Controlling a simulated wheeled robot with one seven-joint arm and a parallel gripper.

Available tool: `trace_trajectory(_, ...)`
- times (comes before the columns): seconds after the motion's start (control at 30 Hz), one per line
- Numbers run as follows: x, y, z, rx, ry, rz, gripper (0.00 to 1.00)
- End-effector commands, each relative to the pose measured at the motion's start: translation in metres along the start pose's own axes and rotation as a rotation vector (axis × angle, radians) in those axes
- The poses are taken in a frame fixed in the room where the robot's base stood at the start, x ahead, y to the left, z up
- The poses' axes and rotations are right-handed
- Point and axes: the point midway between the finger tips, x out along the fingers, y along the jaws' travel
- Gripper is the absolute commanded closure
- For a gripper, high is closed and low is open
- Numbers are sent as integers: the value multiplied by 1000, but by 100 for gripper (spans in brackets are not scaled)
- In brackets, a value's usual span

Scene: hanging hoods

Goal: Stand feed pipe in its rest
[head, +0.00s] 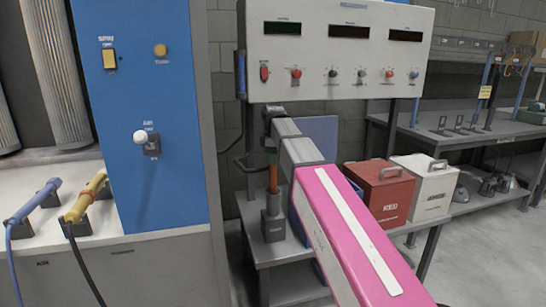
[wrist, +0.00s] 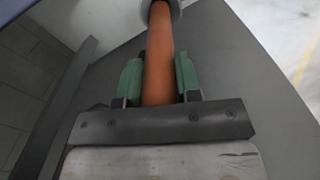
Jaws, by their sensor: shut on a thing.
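The feed pipe, an orange tube (wrist: 158,70), runs up the wrist view between the green pads of my gripper (wrist: 158,82), which is shut on it. Its far end meets a round grey collar (wrist: 172,10); I cannot tell whether this is part of the pipe. In the head view the orange pipe (head: 273,178) stands roughly upright, in line with a grey block-like rest (head: 273,222) on the bench. Its lower end meets or overlaps the rest's top; how deep it sits is unclear. My gripper is small and partly hidden there behind my pink arm.
A control panel (head: 338,75) hangs above the bench (head: 285,250). A red box (head: 385,195) and a white box (head: 424,188) stand right of my arm. A blue panel (head: 140,110) and yellow and blue hand tools are at left.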

Motion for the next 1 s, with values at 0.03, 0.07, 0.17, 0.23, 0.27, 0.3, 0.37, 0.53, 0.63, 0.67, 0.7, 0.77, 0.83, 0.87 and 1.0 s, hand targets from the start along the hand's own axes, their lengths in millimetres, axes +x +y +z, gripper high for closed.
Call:
trace_trajectory(0.03, 2, 0, 0, 0, 0, 0, 100)
trace_trajectory(0.07, 3, 0, 0, 0, 0, 0, 100)
trace_trajectory(0.17, 6, 0, 0, 0, 0, 0, 100)
trace_trajectory(0.23, 8, 0, 0, 0, 0, 0, 100)
trace_trajectory(0.27, 9, 0, 0, 0, 0, 0, 100)
trace_trajectory(0.3, 11, 0, 0, 0, 0, 0, 100)
trace_trajectory(0.37, 13, 0, 0, 0, 0, 0, 100)
trace_trajectory(0.53, 19, 0, 0, 0, 0, 0, 100)
trace_trajectory(0.63, 22, 0, 0, 0, 0, 0, 100)
trace_trajectory(0.67, 23, 0, 0, 0, 0, 0, 100)
trace_trajectory(0.7, 25, 0, 0, 0, 0, 0, 100)
trace_trajectory(0.77, 27, 0, 0, 0, 0, 0, 100)
trace_trajectory(0.83, 29, 0, 0, 0, 0, 0, 100)
trace_trajectory(0.87, 30, 0, 0, 0, 0, 0, 100)
trace_trajectory(1.0, 32, 0, 0, 0, 0, 0, 100)
